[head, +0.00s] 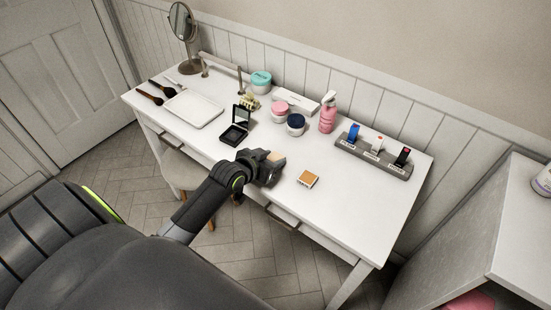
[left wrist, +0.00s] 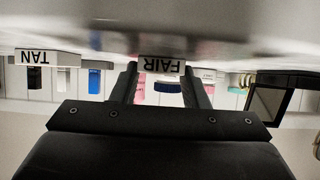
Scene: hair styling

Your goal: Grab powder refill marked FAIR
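The powder refill marked FAIR (left wrist: 161,66) shows upside down between my left fingertips in the left wrist view. In the head view it is a small beige block (head: 276,157) at the left gripper (head: 272,164), partly hidden by it. The left fingers flank the block with almost no gap; I cannot tell whether they press on it. A second refill, marked TAN (left wrist: 33,58), stands to the left in the wrist view; the tan-topped block (head: 308,179) right of the gripper in the head view appears to be it. My right gripper is not in view.
On the white table (head: 345,215), an open black compact (head: 236,132) lies left of the gripper. A white tray (head: 194,108) and brushes lie left. The table's front right is clear.

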